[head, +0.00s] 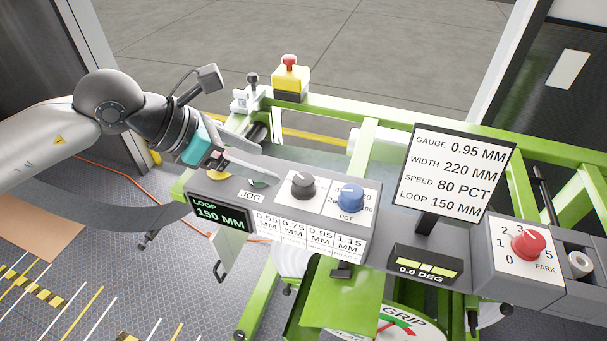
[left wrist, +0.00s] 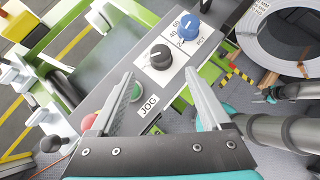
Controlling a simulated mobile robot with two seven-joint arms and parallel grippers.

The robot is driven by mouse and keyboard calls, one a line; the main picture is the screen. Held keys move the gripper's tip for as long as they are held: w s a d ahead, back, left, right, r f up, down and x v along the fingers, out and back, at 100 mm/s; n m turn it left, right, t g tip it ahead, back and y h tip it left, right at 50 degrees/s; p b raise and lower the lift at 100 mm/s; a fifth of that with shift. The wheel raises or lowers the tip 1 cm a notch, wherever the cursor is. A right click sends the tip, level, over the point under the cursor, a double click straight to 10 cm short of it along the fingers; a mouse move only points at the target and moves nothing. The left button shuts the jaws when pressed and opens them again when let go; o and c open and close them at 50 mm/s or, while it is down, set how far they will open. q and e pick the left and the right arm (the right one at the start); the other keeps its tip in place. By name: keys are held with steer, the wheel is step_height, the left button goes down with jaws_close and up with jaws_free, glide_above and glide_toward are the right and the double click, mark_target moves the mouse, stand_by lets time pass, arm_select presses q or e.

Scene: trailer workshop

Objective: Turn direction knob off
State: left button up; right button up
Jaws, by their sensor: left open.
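The dark grey knob (head: 302,184), likely the direction knob, sits on a white plate between the JOG label and the blue PCT knob (head: 351,197). It carries a light pointer line; its position labels cannot be read. My left gripper (head: 265,163) is open, with its fingers reaching over the JOG end of the grey console (head: 372,250). In the left wrist view the dark knob (left wrist: 160,56) lies beyond and between the fingertips (left wrist: 159,76), apart from both. The blue knob (left wrist: 185,27) is farther off. My right gripper is not seen.
A display sign (head: 452,175) stands up right of the knobs. A red PARK selector (head: 528,243) is at the console's right. A red-topped yellow box (head: 290,78) sits on the green frame behind. A green button (left wrist: 135,92) lies beside the left finger.

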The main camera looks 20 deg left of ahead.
mark_target(303, 179)
arm_select(q)
steer(key=p+x, duration=0.2)
steer(key=x, duration=0.8)
steer(key=shift+d, duration=0.15)
steer(key=shift+x, duration=0.9)
jaws_close()
